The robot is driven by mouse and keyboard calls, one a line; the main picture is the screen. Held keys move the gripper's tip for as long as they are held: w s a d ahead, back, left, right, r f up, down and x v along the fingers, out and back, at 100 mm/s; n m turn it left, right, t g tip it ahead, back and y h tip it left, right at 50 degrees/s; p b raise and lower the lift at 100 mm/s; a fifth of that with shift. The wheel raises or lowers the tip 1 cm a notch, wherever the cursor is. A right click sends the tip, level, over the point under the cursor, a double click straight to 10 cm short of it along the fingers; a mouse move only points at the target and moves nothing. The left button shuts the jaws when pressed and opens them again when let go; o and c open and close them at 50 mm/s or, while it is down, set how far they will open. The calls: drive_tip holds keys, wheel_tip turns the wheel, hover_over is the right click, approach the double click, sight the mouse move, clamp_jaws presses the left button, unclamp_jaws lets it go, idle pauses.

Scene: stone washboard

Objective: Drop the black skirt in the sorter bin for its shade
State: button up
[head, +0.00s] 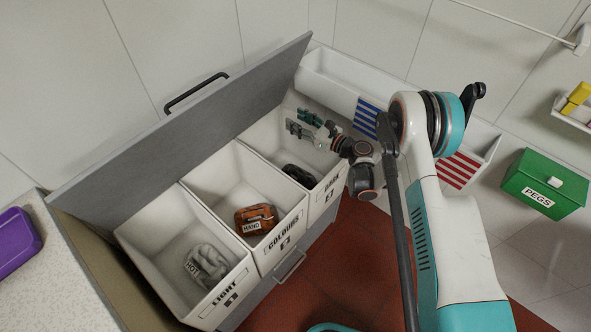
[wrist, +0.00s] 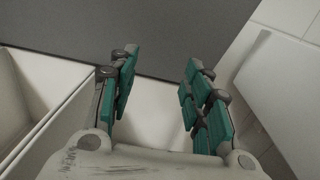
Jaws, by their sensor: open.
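The black skirt (head: 299,175), a dark crumpled bundle, lies low in the bin marked DARK (head: 322,198), near its front and beside the divider. My gripper (head: 300,123) is over the back part of that bin, with its teal fingers apart and nothing between them. The wrist view also shows the open, empty gripper (wrist: 160,75) above pale bin walls. My wrist hides part of the DARK bin, and the skirt is not visible in the wrist view.
The COLOURS bin (head: 285,237) holds an orange-brown bundle; the LIGHT bin (head: 220,295) holds a pale one. A grey tilted panel (head: 190,135) stands behind the bins. White troughs with blue and red stripes and a green PEGS box (head: 545,185) are to the right.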

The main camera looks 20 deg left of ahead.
drive_tip(key=v, duration=0.7)
drive_tip(key=shift+d, duration=0.2)
drive_tip(key=shift+r, duration=0.1)
